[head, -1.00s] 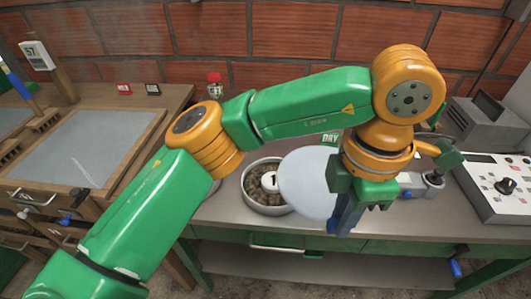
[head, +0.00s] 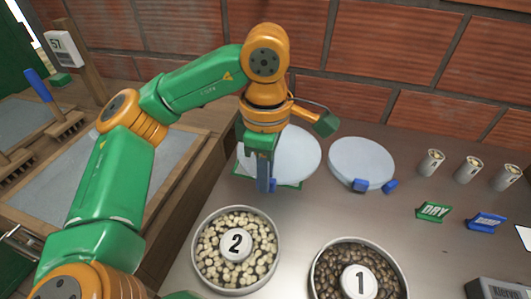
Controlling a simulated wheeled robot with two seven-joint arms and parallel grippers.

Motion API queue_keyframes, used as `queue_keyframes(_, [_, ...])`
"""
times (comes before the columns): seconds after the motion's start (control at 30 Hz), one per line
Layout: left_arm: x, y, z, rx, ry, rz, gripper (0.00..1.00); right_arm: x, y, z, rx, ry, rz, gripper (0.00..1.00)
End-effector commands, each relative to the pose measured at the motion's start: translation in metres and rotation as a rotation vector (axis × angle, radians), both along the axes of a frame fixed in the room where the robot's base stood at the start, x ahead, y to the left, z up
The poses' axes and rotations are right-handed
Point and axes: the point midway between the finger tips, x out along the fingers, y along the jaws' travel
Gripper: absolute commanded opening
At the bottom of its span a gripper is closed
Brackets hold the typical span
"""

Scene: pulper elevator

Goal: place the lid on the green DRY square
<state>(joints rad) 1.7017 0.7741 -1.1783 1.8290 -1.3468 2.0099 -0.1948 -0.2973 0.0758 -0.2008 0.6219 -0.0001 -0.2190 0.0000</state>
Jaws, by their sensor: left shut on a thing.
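My left gripper (head: 264,186) points down at the back left of the grey worktop, its blue fingers at the left part of a pale blue round lid (head: 297,152). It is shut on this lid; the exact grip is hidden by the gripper. Green corners of a square (head: 296,186) show from under the lid's front and left edges. Whether the lid rests on it or hovers just above, I cannot tell. The square's face and any lettering are covered. A small green DRY sign (head: 433,211) stands further right. My right gripper is not in view.
A second pale disc (head: 361,160) lies to the right, with blue corners (head: 389,187) showing under it. Bowl 2 (head: 236,244) of pale beans and bowl 1 (head: 359,281) of brown beans stand in front. Several small cups (head: 468,169) and a blue sign (head: 487,222) are right.

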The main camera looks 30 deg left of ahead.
Motion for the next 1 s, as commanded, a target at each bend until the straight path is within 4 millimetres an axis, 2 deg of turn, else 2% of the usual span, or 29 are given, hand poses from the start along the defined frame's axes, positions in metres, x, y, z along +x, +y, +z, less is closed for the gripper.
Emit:
queue_keyframes(0.1, [0.032,0.021,-0.016,-0.004,0.007,0.011,0.0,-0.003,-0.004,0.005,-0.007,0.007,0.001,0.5])
queue_keyframes(0.17, [0.05,0.033,-0.02,-0.003,0.007,0.013,0.0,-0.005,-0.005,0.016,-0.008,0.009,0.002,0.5])
queue_keyframes(0.2, [0.059,0.04,-0.03,0.0,0.007,0.012,0.0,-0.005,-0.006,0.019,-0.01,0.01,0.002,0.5])
queue_keyframes(0.3, [0.076,0.05,-0.058,0.0,0.007,0.01,0.0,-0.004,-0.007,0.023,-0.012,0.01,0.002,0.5])
queue_keyframes(0.4, [0.088,0.057,-0.075,-0.001,0.004,0.006,0.0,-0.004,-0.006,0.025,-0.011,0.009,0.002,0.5])
queue_keyframes(0.5, [0.096,0.062,-0.087,0.0,0.002,0.006,0.0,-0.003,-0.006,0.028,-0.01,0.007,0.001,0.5])
queue_keyframes(0.6, [0.095,0.063,-0.105,0.003,0.006,0.002,0.0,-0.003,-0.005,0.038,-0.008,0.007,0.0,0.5])
queue_keyframes(0.7, [0.096,0.062,-0.117,0.0,0.0,0.002,0.0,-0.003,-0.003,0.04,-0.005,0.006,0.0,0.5])
queue_keyframes(1.0, [0.096,0.062,-0.122,-0.001,-0.001,0.002,0.0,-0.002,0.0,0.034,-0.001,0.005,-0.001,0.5])
